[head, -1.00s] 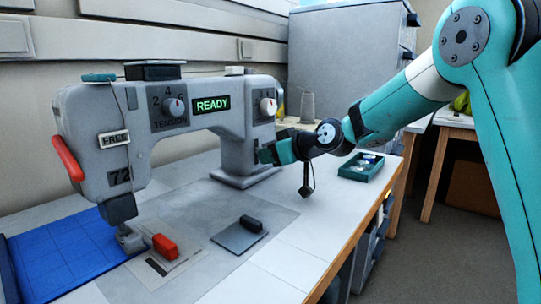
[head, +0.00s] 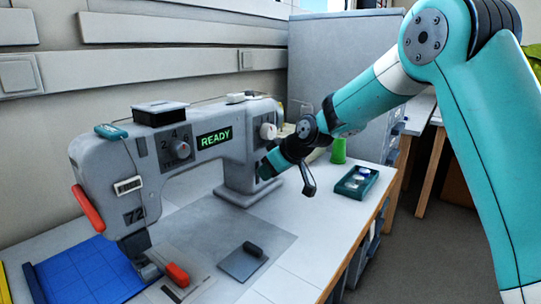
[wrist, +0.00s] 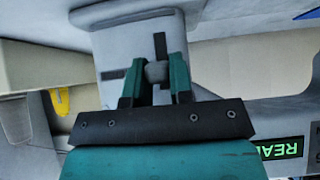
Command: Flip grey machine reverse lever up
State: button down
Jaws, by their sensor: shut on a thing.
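The grey sewing machine (head: 160,190) stands on the table with a lit READY display (head: 215,138). My gripper (head: 267,170) is at the right-hand pillar of the machine. In the wrist view my gripper (wrist: 156,76) is shut on a small grey lever knob (wrist: 156,72) between its teal fingers. A dark slot (wrist: 160,45) runs beyond the knob. That view is upside down, so the visible slot lies below the knob. The lever is hidden in the head view. A red lever (head: 88,208) is on the machine's left end.
A teal tray (head: 356,184) with small items and a green spool (head: 338,151) stand right of the machine. A blue mat (head: 85,270) is at left. The front right tabletop is clear.

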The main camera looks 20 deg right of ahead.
jog(key=shift+w+r+g+h+p, duration=0.1)
jog(key=shift+r+g+h+p, duration=0.3)
jog(key=shift+p, duration=0.85)
jog(key=shift+g+p, duration=0.3)
jog(key=c, duration=1)
grip_release()
jog(key=shift+f, duration=0.1)
jog(key=v, duration=1.7)
jog(key=shift+r+p, duration=0.25)
jog(key=shift+p, duration=0.1)
